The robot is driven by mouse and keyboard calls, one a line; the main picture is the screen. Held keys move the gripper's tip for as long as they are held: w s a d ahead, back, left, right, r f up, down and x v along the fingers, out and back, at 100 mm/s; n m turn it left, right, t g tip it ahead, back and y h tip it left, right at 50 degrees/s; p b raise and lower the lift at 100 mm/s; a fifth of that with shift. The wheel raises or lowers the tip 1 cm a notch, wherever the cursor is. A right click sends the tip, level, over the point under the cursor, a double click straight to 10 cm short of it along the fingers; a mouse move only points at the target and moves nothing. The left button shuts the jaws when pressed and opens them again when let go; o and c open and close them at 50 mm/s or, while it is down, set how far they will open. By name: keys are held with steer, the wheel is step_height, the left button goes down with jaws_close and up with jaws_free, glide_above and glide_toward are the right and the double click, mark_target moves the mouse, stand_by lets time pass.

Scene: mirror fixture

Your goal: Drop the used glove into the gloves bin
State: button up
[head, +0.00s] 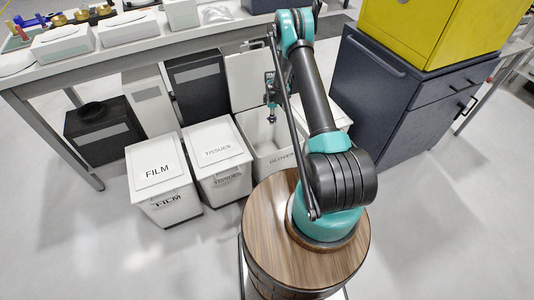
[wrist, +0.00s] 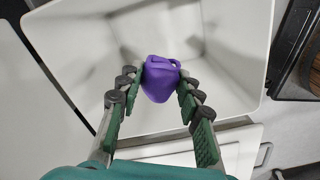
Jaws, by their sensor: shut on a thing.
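The used glove is a crumpled purple lump (wrist: 161,79) between my fingertips in the wrist view. My gripper (wrist: 160,88) is shut on it, with the fingers on either side. Behind the glove in that view is the inside of the white gloves bin (wrist: 225,65). In the head view the gloves bin (head: 258,145) stands under the bench with its lid (head: 250,75) raised at the back. My gripper (head: 271,112) points down over the bin's opening there. The glove is too small to make out clearly in the head view, and my arm hides the bin's right part.
Closed white bins for film (head: 158,175) and tissues (head: 218,158) stand left of the gloves bin. The bench (head: 120,62) overhangs behind. A dark cabinet (head: 400,110) with a yellow cabinet (head: 430,30) on top stands at the right. The floor at the left front is clear.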

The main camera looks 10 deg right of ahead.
steer(key=o, duration=0.8)
step_height(320, 180, up, 12)
steer(key=shift+r, duration=0.1)
stand_by(0.5)
